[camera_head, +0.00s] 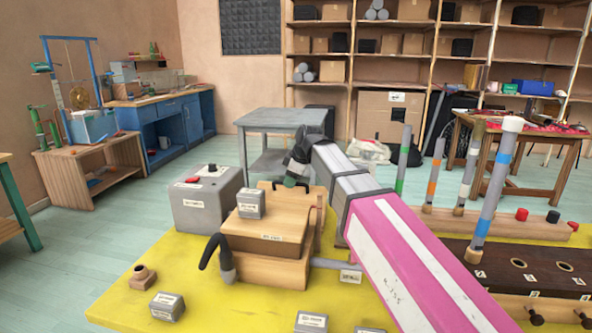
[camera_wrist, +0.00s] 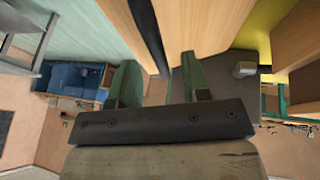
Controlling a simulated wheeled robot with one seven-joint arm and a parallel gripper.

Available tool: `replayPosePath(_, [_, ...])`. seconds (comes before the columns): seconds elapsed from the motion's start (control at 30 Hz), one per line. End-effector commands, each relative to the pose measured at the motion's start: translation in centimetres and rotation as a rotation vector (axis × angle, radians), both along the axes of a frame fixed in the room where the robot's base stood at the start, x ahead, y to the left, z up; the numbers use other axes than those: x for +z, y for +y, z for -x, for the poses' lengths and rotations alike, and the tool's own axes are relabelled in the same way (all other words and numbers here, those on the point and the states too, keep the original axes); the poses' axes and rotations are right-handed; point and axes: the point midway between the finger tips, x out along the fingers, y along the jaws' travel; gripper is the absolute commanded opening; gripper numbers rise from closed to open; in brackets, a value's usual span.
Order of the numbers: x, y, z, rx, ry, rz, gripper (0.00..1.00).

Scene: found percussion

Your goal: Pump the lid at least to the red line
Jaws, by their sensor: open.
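A labelled wooden box stands on the yellow mat (camera_head: 130,300) in the head view. Its flat top, which looks like the lid (camera_head: 275,238), lies roughly level, with a small grey labelled block (camera_head: 251,205) on it. I cannot make out a red line. My gripper (camera_head: 291,181) is open above and behind the box, at the end of my pink and white arm. In the wrist view, my gripper's green fingers (camera_wrist: 158,75) stand apart, with nothing clearly held between them. A wooden surface (camera_wrist: 200,25) shows beyond them; I cannot tell which part it is.
A grey box (camera_head: 205,198) with a dark knob stands left of the wooden box. A black curved horn (camera_head: 213,255) is at the front left. Striped tubes (camera_head: 494,190) and a dark holed board (camera_head: 520,265) stand at right. Small grey blocks (camera_head: 167,306) lie in front.

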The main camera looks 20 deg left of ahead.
Motion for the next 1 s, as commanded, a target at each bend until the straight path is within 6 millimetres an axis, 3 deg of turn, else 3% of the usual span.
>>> replayPosePath(0.23, [-2.2,1.0,-0.4,0.0,0.0,0.0,0.43])
replayPosePath(0.63, [-2.6,1.2,-0.5,0.0,-0.001,0.0,0.43])
replayPosePath(0.77, [-2.6,1.2,-0.5,0.0,-0.001,0.0,0.01])
replayPosePath(1.0, [-2.7,1.2,-0.6,0.0,-0.001,0.0,0.0])
